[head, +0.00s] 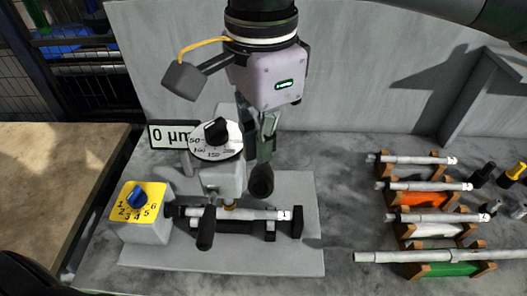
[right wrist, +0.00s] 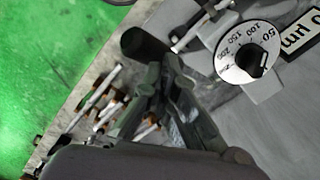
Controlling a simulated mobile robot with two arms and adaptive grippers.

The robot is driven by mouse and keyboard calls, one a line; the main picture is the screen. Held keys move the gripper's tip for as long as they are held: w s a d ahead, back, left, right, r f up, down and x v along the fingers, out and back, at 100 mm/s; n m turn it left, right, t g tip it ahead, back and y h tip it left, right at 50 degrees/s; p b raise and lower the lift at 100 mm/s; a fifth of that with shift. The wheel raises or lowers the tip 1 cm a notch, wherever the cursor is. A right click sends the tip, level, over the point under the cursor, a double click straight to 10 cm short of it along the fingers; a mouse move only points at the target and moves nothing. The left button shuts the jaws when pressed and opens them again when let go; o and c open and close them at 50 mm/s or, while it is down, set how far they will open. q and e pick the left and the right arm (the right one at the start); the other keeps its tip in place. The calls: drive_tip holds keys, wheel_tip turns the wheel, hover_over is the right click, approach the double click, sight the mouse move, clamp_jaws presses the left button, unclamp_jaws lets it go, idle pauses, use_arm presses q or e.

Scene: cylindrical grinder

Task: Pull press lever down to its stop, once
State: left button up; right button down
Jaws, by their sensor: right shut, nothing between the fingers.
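The press (head: 222,172) stands on a grey base plate and has a white round dial with a black pointer, marked 50, 100, 150. A black lever knob (head: 261,181) sits to the right of the press head; it also shows in the right wrist view (right wrist: 146,43). My right gripper (head: 267,140) comes down from above, shut and empty, with its fingertips just above the knob. In the right wrist view its fingers (right wrist: 163,66) are close to the knob; I cannot tell whether they touch it. My left gripper is out of view.
A shaft (head: 245,214) lies in a fixture under the press, with another black handle (head: 205,230) in front. A yellow-topped selector box (head: 143,230) stands left. Several shafts rest on coloured racks at right, including an orange one (head: 428,199). A wall stands behind.

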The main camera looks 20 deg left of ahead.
drive_tip(key=shift+r, duration=0.1)
wheel_tip(320, 180, up, 6)
drive_tip(key=p, duration=0.4)
idle(0.4)
